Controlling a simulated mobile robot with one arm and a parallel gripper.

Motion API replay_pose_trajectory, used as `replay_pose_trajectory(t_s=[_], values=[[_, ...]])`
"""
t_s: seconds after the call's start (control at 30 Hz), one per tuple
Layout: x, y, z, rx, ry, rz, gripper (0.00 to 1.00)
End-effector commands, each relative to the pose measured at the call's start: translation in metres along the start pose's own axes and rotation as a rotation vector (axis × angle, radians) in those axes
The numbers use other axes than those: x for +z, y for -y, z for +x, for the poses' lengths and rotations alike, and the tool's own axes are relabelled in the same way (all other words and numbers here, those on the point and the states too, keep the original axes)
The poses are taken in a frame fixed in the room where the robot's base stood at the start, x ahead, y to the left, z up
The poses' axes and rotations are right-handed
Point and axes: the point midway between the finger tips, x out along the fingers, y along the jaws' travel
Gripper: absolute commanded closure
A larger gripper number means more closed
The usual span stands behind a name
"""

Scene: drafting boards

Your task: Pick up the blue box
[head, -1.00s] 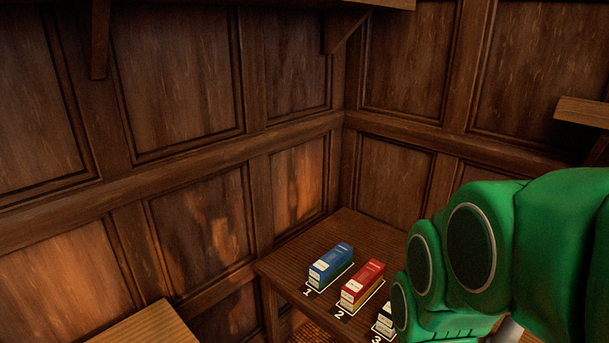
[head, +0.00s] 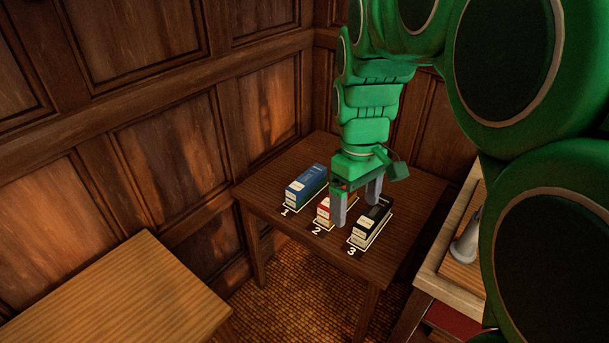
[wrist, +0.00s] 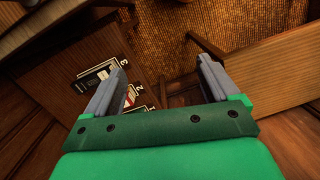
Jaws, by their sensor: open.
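The blue box (head: 306,185) lies on the small dark wooden table (head: 262,192) in the corner, on the outlined spot marked 1. My gripper (head: 356,212) is open and empty. In the head view it shows in front of the red box (head: 324,208), to the right of the blue box, and partly hides the red one. In the wrist view the open fingers (wrist: 160,85) point past the table's edge toward the floor. I cannot make out the blue box there.
A black box (head: 371,222) lies on spot 3, right of the red box on spot 2. A lighter wooden table (head: 120,300) stands at the lower left. Another surface with a grey object (head: 466,245) is at the right. Panelled walls close the corner behind.

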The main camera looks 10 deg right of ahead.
Motion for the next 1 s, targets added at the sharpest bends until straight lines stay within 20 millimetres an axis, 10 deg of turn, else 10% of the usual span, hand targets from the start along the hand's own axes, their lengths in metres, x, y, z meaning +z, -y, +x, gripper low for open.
replay_pose_trajectory(t_s=[1.0], values=[[-0.205, -0.132, 0.024, 0.051, -0.019, -0.738, 0.12]])
